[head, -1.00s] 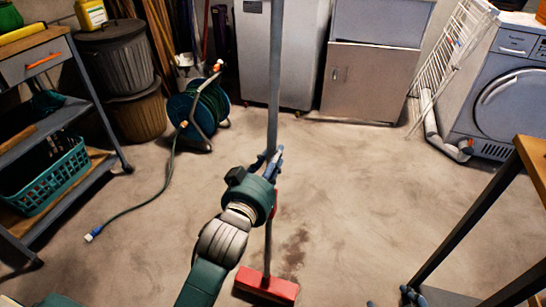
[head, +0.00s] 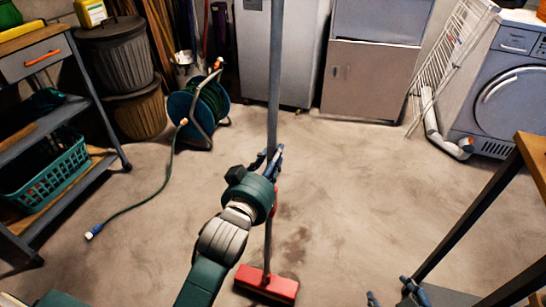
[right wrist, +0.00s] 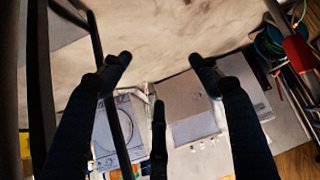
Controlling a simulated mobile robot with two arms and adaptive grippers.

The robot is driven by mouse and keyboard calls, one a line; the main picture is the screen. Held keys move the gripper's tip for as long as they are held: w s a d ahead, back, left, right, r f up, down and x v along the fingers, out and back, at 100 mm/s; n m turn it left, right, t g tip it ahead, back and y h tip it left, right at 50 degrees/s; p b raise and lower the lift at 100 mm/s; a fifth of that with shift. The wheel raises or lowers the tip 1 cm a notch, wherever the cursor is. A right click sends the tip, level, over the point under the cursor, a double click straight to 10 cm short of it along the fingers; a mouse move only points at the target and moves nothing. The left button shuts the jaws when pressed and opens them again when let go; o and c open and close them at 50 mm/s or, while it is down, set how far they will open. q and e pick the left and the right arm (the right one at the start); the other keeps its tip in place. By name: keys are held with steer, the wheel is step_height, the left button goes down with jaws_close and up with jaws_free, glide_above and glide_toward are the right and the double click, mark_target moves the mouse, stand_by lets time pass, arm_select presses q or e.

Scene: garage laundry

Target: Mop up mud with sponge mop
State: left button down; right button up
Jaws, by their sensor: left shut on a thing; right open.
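The sponge mop stands nearly upright, with a long grey pole (head: 275,70) and a red head (head: 267,284) on the floor. My left gripper (head: 273,160) is shut on the pole in the middle of the head view. A faint brown mud stain (head: 295,243) lies on the floor just above and right of the mop head, partly beside the pole.
A green hose on a blue reel (head: 198,105) trails across the floor at left. A shelf cart with a teal basket (head: 52,172) stands at far left. A wooden-topped table (head: 533,155) is at right, a dryer (head: 505,95) behind it.

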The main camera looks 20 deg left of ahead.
steer(key=shift+w+a+r, duration=0.1)
steer(key=shift+w+r, duration=0.15)
steer(key=shift+w, duration=0.05)
steer(key=shift+w+a+r+t, duration=0.1)
steer(key=shift+w+r+t, duration=0.2)
steer(key=shift+w+t, duration=0.1)
steer(key=shift+w+a+r+t, duration=0.25)
steer(key=shift+w+r+t, duration=0.15)
steer(key=shift+w+r, duration=0.1)
stand_by(0.5)
